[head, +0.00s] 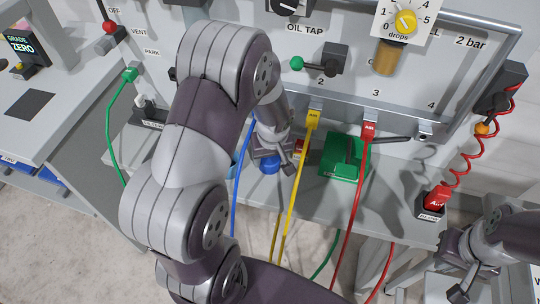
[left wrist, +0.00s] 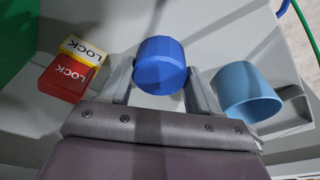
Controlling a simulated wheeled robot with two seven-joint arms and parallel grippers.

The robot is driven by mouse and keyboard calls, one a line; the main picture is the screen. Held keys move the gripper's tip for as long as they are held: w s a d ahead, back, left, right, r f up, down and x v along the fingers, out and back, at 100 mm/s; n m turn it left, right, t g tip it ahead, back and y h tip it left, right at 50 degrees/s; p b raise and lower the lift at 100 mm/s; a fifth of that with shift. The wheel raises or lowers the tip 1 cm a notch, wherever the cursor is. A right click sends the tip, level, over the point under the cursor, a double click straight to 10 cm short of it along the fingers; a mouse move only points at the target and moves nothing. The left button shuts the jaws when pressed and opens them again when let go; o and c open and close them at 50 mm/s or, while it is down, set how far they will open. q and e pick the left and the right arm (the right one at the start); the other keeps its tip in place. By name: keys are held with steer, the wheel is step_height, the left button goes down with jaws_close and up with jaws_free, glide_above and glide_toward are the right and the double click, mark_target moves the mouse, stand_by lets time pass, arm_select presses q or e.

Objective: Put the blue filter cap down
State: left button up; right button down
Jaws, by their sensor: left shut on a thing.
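The blue filter cap (left wrist: 160,66) is a faceted blue cylinder between the two fingers of my left gripper (left wrist: 158,82) in the left wrist view. The fingers are shut on it from both sides. In the head view the cap (head: 269,165) shows below my left gripper (head: 270,152), over the grey shelf (head: 205,160). I cannot tell whether the cap touches the shelf. My right gripper (head: 468,290) is at the bottom right, away from the cap; its finger opening is unclear.
A light blue cup (left wrist: 248,92) stands to the right of the cap in the left wrist view. Red and yellow LOCK blocks (left wrist: 70,76) lie to its left. Blue, yellow and red hoses hang across the shelf's front.

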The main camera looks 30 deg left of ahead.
mark_target(272, 166)
arm_select(q)
steer(key=o, duration=0.8)
steer(key=shift+s+f, duration=0.1)
steer(key=shift+f, duration=0.05)
steer(key=o, duration=0.5)
steer(key=shift+c, duration=0.2)
steer(key=shift+r, duration=0.5)
step_height(272, 166, up, 10)
steer(key=s+d+r+p, duration=0.1)
steer(key=s+d, duration=0.1)
steer(key=s+d+f+m+h, duration=0.1)
steer(key=s+d+f+m, duration=0.1)
steer(key=s+d+m, duration=0.3)
steer(key=s+m, duration=0.2)
steer(key=m, duration=0.1)
steer(key=shift+s+d+m+h, duration=0.3)
steer(key=shift+s+d+m, duration=0.05)
steer(key=shift+s+m, duration=0.05)
